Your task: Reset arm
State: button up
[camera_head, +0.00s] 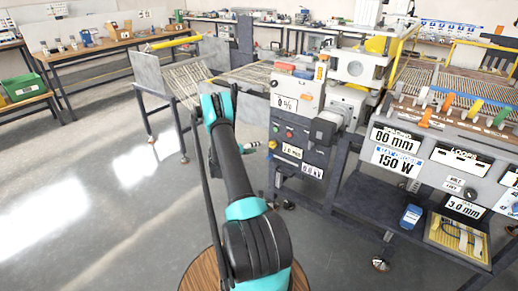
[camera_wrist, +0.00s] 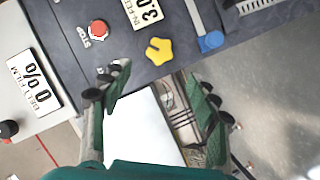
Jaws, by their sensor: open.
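My gripper (camera_wrist: 160,82) is open in the wrist view, with its two dark green fingers apart. No object is visibly held between them. A white flat surface (camera_wrist: 142,125) shows beyond and between the fingers; I cannot tell its distance. In the head view my arm reaches forward from the bottom centre and bends down at its far end, where the gripper is mostly hidden behind the arm. The grey control panel (camera_wrist: 65,45) fills the upper left of the wrist view, close beyond the fingertips.
In the head view a laminating machine (camera_head: 298,125) stands right of my arm, and a control bench (camera_head: 440,165) further right. Open floor (camera_head: 90,190) lies to the left.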

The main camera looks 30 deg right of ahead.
jog(key=shift+a, duration=0.1)
dwell(0.4)
jog(key=s+a+r+n+t+y, duration=0.1)
jog(key=s+a+r+n+y, duration=0.1)
jog(key=s+a+r+y, duration=0.5)
jog(key=s+a+r+n+t+y, duration=0.1)
jog(key=s+a+r, duration=0.4)
jog(key=a+r, duration=0.6)
jog(key=s+a+n+y, duration=0.1)
jog(key=s+a+y, duration=0.2)
jog(key=s+a, duration=0.7)
jog(key=s+a+n+t+y, duration=0.1)
jog(key=s+a+y, duration=0.3)
jog(key=s+a, duration=0.6)
jog(key=s, duration=0.7)
jog(key=shift+s+a+r+n, duration=0.15)
jog(key=shift+s+a+n, duration=0.25)
